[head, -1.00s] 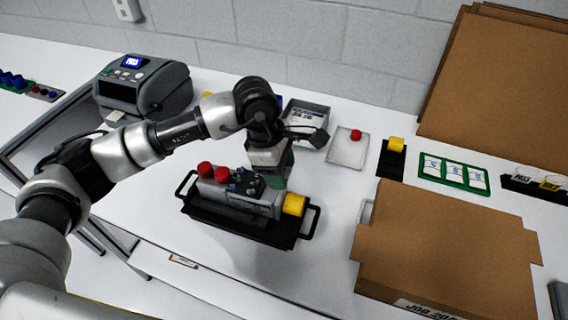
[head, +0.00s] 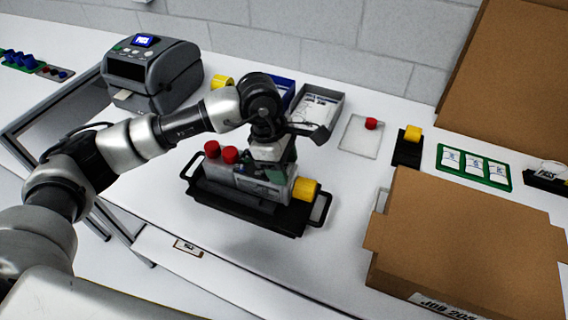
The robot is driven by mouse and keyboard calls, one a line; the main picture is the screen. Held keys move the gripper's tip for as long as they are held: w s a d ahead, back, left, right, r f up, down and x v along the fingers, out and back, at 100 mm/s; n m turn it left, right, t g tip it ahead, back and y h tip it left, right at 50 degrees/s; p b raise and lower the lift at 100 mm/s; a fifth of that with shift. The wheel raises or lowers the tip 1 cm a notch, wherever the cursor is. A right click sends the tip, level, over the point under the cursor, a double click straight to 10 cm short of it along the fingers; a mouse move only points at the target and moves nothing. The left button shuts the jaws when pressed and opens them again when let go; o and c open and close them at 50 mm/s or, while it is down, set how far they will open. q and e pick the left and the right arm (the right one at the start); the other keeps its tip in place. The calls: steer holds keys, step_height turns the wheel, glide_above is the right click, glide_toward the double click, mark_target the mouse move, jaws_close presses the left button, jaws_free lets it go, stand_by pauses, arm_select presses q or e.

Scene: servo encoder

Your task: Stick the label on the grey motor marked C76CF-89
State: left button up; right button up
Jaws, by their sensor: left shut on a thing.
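A grey motor (head: 228,173) with two red caps and a yellow end cap (head: 305,188) lies in a black tray (head: 232,207) with handles. My left gripper (head: 268,172) points down over the motor's middle, very close to it or touching it. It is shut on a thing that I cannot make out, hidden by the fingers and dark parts. I cannot read the motor's marking. A label printer (head: 150,72) stands at the back left, with a pale strip (head: 123,95) at its front. My right gripper is not in view.
Behind the tray are a grey bin (head: 318,108) with papers, a clear pad (head: 358,138) with a red cap, and a black holder (head: 407,152) with a yellow part. A green rack (head: 474,168) and a cardboard box (head: 460,240) stand right. The table in front is clear.

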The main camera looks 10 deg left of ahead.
arm_select(q)
steer(key=o, duration=1)
steer(key=shift+f, duration=0.1)
steer(key=shift+o, duration=0.2)
steer(key=shift+p+v, duration=0.95)
steer(key=shift+v, duration=1.65)
step_height(320, 180, up, 8)
steer(key=p, duration=0.3)
steer(key=shift+a, duration=0.35)
